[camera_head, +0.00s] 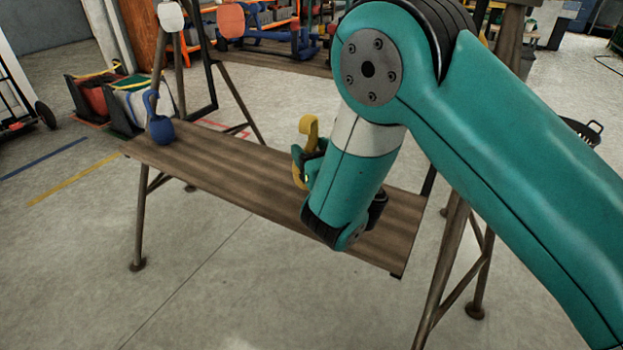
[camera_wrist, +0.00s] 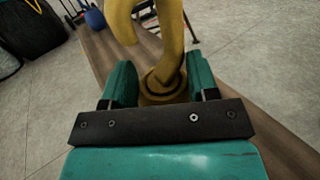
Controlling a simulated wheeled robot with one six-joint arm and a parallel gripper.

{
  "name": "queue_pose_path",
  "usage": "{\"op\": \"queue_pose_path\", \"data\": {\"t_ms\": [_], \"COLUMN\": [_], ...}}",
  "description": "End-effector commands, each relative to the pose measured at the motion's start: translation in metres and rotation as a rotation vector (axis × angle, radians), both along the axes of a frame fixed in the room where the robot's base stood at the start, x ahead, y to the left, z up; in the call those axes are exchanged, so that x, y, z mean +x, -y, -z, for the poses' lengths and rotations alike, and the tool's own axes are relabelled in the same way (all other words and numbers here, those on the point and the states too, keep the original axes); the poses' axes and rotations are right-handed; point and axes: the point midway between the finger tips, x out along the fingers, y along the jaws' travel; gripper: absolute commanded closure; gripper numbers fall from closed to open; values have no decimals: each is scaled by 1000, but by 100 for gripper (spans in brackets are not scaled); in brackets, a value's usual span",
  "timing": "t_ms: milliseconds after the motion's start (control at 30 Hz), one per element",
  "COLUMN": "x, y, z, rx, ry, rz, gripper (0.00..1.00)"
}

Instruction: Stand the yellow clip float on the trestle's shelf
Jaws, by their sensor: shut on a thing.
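The yellow clip float (camera_head: 309,127) shows in the head view just left of my arm, over the trestle's wooden shelf (camera_head: 235,178). My gripper (camera_wrist: 160,82) is shut on the float, and the wrist view shows the float's curved yellow hook (camera_wrist: 172,38) and round collar between the two teal fingers. In the head view my gripper (camera_head: 304,168) is mostly hidden by my own wrist.
A blue float (camera_head: 162,130) with a hook stands at the shelf's far left end; it also shows in the wrist view (camera_wrist: 95,19). The shelf between it and my gripper is bare. Trestle legs (camera_head: 139,220) stand at both ends.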

Motion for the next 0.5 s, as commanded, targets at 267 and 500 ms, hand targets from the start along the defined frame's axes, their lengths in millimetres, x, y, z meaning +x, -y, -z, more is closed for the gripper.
{"op": "queue_pose_path", "data": {"t_ms": [267, 500], "x": [0, 0], "y": [0, 0], "z": [39, 42], "rx": [-1, 0], "ry": [-1, 0], "rz": [-1, -1], "gripper": [96, 96]}}
